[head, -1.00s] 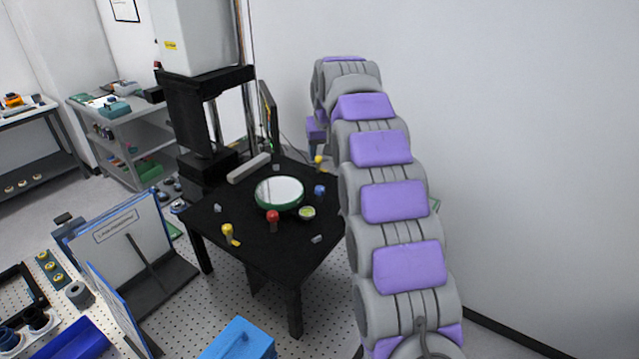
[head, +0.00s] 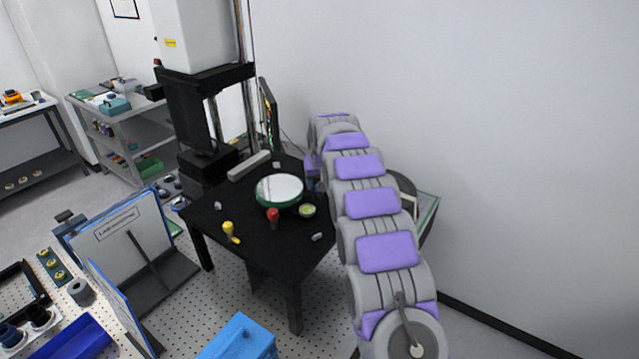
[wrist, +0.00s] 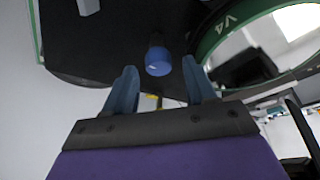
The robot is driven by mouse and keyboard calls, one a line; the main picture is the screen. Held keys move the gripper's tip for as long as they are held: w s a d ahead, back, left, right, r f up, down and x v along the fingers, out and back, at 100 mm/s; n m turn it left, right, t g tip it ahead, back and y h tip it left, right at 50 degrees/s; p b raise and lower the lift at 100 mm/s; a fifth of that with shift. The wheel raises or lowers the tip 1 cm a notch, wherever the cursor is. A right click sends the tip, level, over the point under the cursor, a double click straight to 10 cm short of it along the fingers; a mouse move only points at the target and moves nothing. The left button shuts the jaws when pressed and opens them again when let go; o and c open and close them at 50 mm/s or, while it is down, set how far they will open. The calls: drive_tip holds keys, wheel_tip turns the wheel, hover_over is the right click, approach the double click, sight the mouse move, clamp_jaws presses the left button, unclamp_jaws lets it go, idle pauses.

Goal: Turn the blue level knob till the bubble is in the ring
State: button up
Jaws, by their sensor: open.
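The blue level knob (wrist: 158,60) shows in the wrist view, between and slightly beyond the fingertips of my open gripper (wrist: 159,68). I see a gap on both sides of it, and contact is not visible. In the head view my arm hides the knob and the fingers. The small round level (head: 307,210) with a yellow-green face sits on the black table, in front and to the right of the round mirror. Its bubble and ring are too small to make out.
The green-rimmed mirror (head: 280,190) lies on the black table (head: 255,240) and fills the upper right of the wrist view. A red knob (head: 273,215) and a yellow knob (head: 229,230) stand near the front. A grey bar (head: 249,166) lies behind.

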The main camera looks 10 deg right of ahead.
drive_tip(key=shift+w+f, duration=0.25)
drive_tip(key=shift+f, duration=0.35)
drive_tip(key=shift+c, duration=0.4)
drive_tip(key=c, duration=0.9)
